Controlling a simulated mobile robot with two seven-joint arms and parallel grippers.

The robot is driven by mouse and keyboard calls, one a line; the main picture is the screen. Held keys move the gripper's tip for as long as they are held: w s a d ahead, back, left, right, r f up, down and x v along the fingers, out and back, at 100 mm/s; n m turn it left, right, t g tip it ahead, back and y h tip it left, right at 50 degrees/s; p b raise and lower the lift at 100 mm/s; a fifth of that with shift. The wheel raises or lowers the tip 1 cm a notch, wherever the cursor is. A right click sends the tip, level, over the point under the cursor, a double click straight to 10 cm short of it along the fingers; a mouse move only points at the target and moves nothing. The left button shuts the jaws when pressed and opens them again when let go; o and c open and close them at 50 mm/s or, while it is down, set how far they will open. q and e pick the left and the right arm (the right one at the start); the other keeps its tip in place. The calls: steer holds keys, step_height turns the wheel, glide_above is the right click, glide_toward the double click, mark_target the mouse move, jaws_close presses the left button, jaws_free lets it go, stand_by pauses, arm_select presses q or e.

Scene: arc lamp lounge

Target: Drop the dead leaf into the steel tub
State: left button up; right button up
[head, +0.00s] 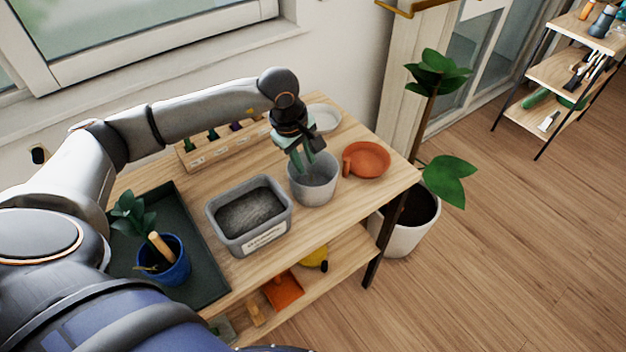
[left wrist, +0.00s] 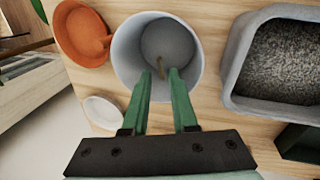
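The steel tub (head: 314,189) is a light grey round bucket on the wooden table. It also shows in the left wrist view (left wrist: 128,60). My left gripper (head: 303,162) points down over the tub, its green fingertips at about its mouth. In the left wrist view its two fingers (left wrist: 161,72) stand apart, with a gap between them. A small brown strip, seemingly the dead leaf (left wrist: 178,68), shows inside the tub just beyond the fingertips. Whether it touches the tub's bottom I cannot tell. My right gripper is not in view.
A grey soil bin (head: 277,234) stands left of the tub, an orange saucer (head: 366,160) right of it, a white dish (head: 325,118) behind. A dark tray (head: 205,262) holds a blue pot (head: 172,270) with a plant and wooden handle. A potted tree (head: 407,238) stands beyond the table.

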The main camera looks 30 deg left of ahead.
arm_select(q)
steer(key=shift+o, duration=1.4)
steer(key=d+v, duration=0.1)
steer(key=v, duration=1.1)
steer(key=shift+a+r+b, duration=0.3)
steer(key=shift+a+b, duration=0.05)
steer(key=shift+a, duration=0.15)
